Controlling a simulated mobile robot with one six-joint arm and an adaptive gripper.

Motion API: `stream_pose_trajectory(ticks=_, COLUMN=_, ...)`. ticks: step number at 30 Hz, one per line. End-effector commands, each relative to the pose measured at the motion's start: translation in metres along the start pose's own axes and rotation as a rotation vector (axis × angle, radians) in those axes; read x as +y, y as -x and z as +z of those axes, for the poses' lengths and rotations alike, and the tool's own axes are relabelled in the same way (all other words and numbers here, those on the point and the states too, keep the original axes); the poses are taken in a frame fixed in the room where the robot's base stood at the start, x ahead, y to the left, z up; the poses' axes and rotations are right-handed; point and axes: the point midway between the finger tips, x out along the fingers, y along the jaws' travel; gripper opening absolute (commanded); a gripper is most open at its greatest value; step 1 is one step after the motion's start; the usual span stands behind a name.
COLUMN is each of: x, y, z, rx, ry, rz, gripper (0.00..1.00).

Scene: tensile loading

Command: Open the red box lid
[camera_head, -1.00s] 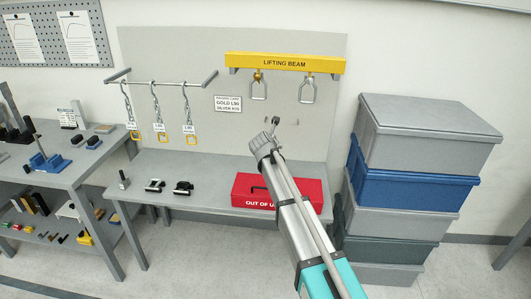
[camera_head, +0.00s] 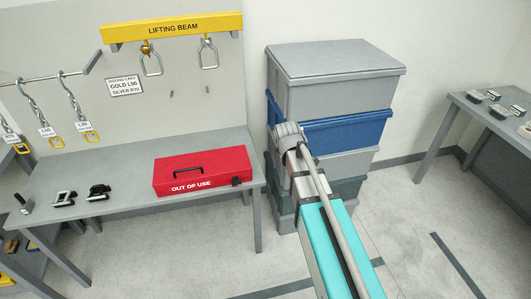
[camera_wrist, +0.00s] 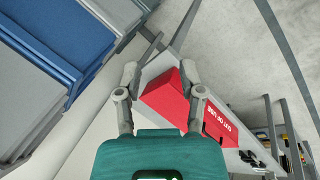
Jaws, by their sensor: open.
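The red box (camera_head: 205,165) sits on the grey bench on the left of the head view, with its lid shut. It has a black handle on top, white "OUT OF USE" lettering on the front and a dark latch (camera_head: 236,181) near the front right corner. In the wrist view the red box (camera_wrist: 165,97) shows tilted, partly hidden behind a finger. My gripper (camera_wrist: 160,72) is open and empty in the wrist view, apart from the box. In the head view I cannot make out its fingers; my arm is right of the box.
A stack of grey and blue crates (camera_head: 335,85) stands right of the bench (camera_head: 120,178). Two small dark fixtures lie on the bench left of the box. Another table (camera_head: 462,104) is at right; floor between is clear.

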Motion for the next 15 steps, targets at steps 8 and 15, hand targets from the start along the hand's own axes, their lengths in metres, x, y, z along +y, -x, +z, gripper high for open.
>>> stream_pose_trajectory(ticks=8, x=-0.055, y=0.012, z=0.107, rx=-0.074, ry=-0.575, rz=-0.155, gripper=0.50)
stream_pose_trajectory(ticks=15, x=-0.078, y=0.019, z=0.155, rx=-0.159, ry=-0.926, rz=-0.253, gripper=0.50)
